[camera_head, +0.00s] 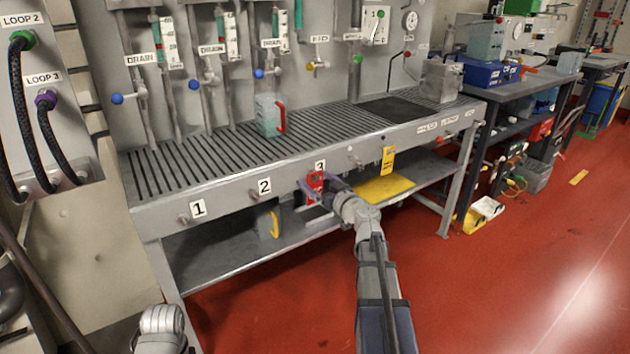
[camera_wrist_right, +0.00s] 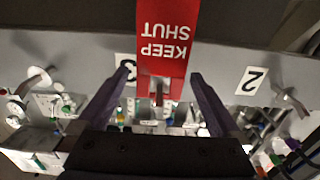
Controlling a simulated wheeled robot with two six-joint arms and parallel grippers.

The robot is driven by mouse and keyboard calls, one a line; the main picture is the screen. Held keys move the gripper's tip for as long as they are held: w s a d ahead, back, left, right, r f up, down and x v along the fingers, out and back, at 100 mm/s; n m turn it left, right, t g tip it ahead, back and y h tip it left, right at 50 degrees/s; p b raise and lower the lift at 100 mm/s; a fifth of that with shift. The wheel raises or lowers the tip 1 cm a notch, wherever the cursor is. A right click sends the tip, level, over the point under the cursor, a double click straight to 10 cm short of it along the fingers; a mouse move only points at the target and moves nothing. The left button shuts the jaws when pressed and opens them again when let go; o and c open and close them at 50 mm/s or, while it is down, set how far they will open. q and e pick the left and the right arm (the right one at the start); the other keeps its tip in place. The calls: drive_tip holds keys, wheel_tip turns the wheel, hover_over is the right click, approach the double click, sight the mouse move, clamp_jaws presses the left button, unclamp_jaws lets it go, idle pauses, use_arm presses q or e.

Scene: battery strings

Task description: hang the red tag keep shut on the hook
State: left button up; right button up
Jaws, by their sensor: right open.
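The red tag (camera_head: 315,184) with white "KEEP SHUT" lettering is at the bench's front edge below the number 3 label. In the right wrist view the tag (camera_wrist_right: 166,52) appears upside down, with a hook (camera_wrist_right: 158,92) showing at its slot end. It looks to hang on this hook, though the exact seating is hard to tell. My right gripper (camera_head: 323,190) is open. Its purple fingers stand on either side of the tag, with gaps visible in the wrist view (camera_wrist_right: 160,76). My left gripper is out of view; only part of my left arm shows at the lower left.
Other hooks stick out beside labels 1 (camera_head: 198,209) and 2 (camera_head: 264,187). A yellow tag (camera_head: 388,160) hangs farther right on the bench front (camera_head: 230,201). A lower shelf (camera_head: 225,243) runs beneath. Valves and pipes stand behind. Red floor at right is mostly clear.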

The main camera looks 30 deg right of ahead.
drive_tip(key=s, duration=0.7)
drive_tip(key=shift+d, duration=0.25)
drive_tip(key=s+a+f+n+g+y, duration=0.2)
drive_tip(key=a+f+g, duration=0.25)
drive_tip(key=a, duration=0.65)
drive_tip(key=s+a+f+n+g+y, duration=0.1)
drive_tip(key=a+f+g+y, duration=0.3)
drive_tip(key=a, duration=0.6)
drive_tip(key=s+a+f+n+g, duration=0.25)
drive_tip(key=a+f, duration=0.35)
drive_tip(key=a, duration=0.5)
drive_tip(key=s+a+f+m+g+h, duration=0.1)
drive_tip(key=s+a+f+g+h, duration=0.25)
drive_tip(key=s, duration=0.45)
drive_tip(key=s+a+f+m+g+h, duration=0.1)
drive_tip(key=s+a+f+g+h, duration=0.1)
drive_tip(key=s+f+g+h, duration=0.45)
wheel_tip(320, 180, up, 34)
drive_tip(key=s+t+y+p, duration=0.1)
drive_tip(key=t+p, duration=0.1)
drive_tip(key=p, duration=3)
drive_tip(key=shift+r+t+y, duration=0.25)
drive_tip(key=shift+t+y, duration=0.05)
drive_tip(key=shift+t, duration=0.1)
drive_tip(key=shift+m, duration=0.25)
